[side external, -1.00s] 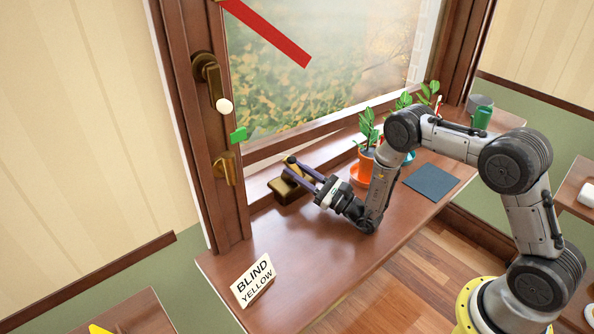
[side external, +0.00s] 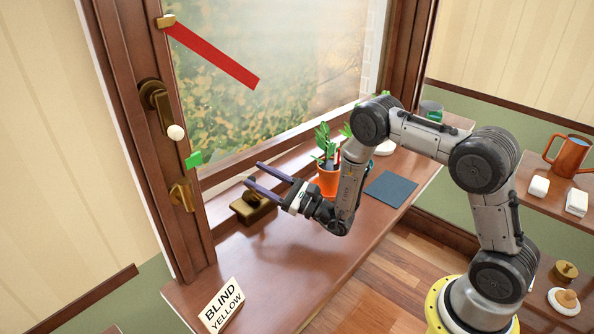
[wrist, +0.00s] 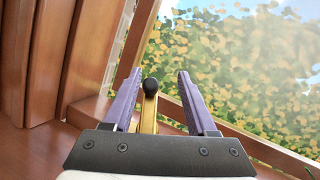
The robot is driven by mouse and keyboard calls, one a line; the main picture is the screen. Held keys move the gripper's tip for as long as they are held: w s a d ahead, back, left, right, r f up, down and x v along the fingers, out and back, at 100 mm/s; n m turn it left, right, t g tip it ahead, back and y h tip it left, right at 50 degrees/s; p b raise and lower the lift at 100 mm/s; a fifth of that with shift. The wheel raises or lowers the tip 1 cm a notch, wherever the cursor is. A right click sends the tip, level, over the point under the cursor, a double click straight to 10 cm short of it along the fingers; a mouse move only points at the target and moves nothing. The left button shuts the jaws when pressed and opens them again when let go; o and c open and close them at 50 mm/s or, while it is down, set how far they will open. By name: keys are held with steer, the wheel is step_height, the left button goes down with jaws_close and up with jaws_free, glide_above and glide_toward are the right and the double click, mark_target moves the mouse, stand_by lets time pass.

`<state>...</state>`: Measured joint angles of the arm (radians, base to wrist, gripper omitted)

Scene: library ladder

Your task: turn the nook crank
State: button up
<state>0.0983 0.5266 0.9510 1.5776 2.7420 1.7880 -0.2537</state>
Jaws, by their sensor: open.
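A brass crank unit (side external: 252,208) sits on the wooden sill beside the window frame. In the wrist view its brass arm with a black knob (wrist: 151,87) shows between my two purple fingers. My gripper (side external: 256,174) is open, with clear gaps on both sides of the arm in the wrist view; I cannot tell how deep the arm lies between the fingers. A second brass crank (side external: 156,100) with a white knob (side external: 176,132) is mounted on the window frame. I cannot tell from the pictures which one is called the nook crank.
A red bar (side external: 213,55) slants across the window, and a green tab (side external: 194,159) sticks out from the frame. A BLIND YELLOW sign (side external: 222,305) stands at the sill's near end. A potted plant (side external: 328,182) and a dark mat (side external: 391,188) are to the right.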

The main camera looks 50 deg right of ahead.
steer(key=s+r, duration=0.8)
steer(key=s, duration=0.4)
steer(key=shift+s+d, duration=0.25)
steer(key=shift+d, duration=0.15)
steer(key=shift+r, duration=0.1)
